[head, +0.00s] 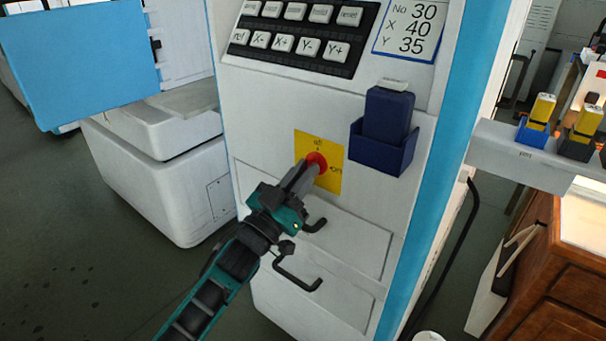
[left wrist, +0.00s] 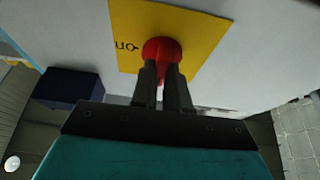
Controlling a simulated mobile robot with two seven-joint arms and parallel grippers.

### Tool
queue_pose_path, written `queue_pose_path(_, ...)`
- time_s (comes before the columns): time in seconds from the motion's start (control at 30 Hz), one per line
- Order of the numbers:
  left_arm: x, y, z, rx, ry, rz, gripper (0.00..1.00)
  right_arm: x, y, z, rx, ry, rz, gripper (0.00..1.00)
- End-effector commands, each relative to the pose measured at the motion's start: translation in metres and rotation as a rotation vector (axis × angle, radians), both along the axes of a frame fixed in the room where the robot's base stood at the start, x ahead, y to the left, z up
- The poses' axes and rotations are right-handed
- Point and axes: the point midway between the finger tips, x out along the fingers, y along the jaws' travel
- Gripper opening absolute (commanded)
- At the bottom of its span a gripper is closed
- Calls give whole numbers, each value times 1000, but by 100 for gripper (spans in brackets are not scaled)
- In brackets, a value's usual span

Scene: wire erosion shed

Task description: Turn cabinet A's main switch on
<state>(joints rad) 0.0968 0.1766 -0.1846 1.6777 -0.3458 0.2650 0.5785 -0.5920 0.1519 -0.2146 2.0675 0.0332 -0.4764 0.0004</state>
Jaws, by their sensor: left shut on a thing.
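The main switch (head: 317,161) is a red rotary knob on a yellow plate (head: 331,177) on the front of the white cabinet (head: 262,110). My left gripper (head: 309,172) reaches up from below and is shut on the red knob. In the left wrist view the two dark fingers (left wrist: 166,88) close on the red knob (left wrist: 161,48), in front of the yellow plate (left wrist: 195,27). The fingers hide part of the knob, so its exact pointing direction is hard to tell. My right gripper is not in view.
A dark blue holder (head: 379,150) with a blue item in it sits right of the plate. Black drawer handles (head: 296,276) stick out below. A key panel (head: 292,38) is above. A shelf (head: 500,148) with yellow-topped items stands at right.

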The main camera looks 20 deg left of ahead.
Motion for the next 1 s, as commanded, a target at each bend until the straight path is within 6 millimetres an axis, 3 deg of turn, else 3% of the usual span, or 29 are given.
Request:
queue_pose_path(0.37,0,1,1,127,-45,-1,0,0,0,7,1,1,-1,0)
queue_pose_path(0.8,1,3,2,500,-180,-1,0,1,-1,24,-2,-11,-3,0)
queue_pose_path(1.0,1,3,3,680,-245,-1,0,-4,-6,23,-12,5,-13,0)
